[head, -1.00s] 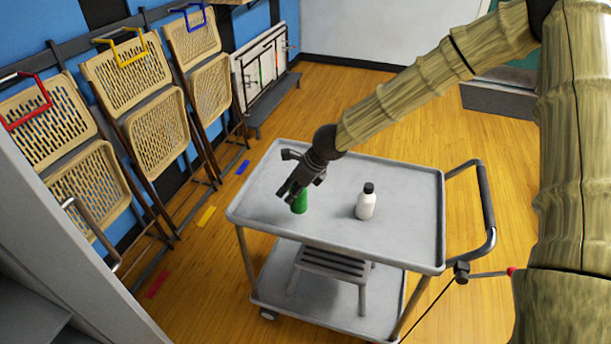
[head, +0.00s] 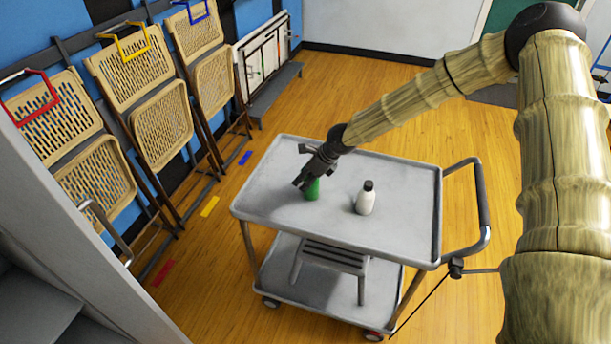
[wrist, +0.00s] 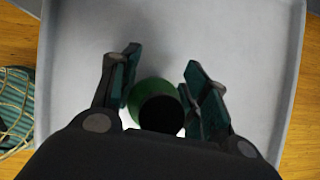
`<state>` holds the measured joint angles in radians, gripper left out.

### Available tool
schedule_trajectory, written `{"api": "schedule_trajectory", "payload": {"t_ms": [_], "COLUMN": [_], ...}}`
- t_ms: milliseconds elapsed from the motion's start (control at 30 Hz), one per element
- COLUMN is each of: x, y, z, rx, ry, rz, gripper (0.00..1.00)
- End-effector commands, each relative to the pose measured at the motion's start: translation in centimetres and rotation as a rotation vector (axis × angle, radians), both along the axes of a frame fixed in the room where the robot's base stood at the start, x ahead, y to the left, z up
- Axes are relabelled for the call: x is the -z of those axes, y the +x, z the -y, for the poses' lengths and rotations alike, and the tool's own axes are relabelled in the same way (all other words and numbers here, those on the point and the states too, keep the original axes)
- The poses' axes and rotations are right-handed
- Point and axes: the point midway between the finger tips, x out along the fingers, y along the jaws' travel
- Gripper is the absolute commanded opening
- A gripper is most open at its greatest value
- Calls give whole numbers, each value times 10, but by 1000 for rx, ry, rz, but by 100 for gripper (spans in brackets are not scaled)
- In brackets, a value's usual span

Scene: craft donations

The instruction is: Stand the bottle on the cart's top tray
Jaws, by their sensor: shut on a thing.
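My gripper (head: 306,183) is over the left half of the grey cart's top tray (head: 272,190), pointing down and to the left. It is shut on a green bottle (head: 313,191), whose lower part shows below the fingers. In the wrist view the green bottle (wrist: 150,92) sits between the two fingers, its dark round top toward the camera. The bottle looks upright and low over the tray; I cannot tell whether its base touches. A white bottle with a black cap (head: 365,200) stands on the tray to the right, apart from my gripper.
The cart has a lower shelf with a grey step stool (head: 334,256) and a push handle (head: 485,205) on the right. Folded chairs (head: 160,120) hang along the left wall. A wire basket (wrist: 14,112) shows at the wrist view's left. The tray's back is clear.

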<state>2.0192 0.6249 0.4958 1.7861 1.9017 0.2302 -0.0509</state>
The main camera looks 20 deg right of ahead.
Motion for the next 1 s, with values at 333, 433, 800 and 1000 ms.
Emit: {"api": "schedule_trajectory", "payload": {"t_ms": [333, 433, 800, 1000], "x": [3, 4, 4, -3], "y": [0, 0, 0, -2], "z": [0, 0, 0, 3], "rx": [-1, -1, 0, 1], "ry": [0, 0, 0, 1], "rz": [1, 1, 0, 2], "gripper": [16, 53, 67, 67]}}
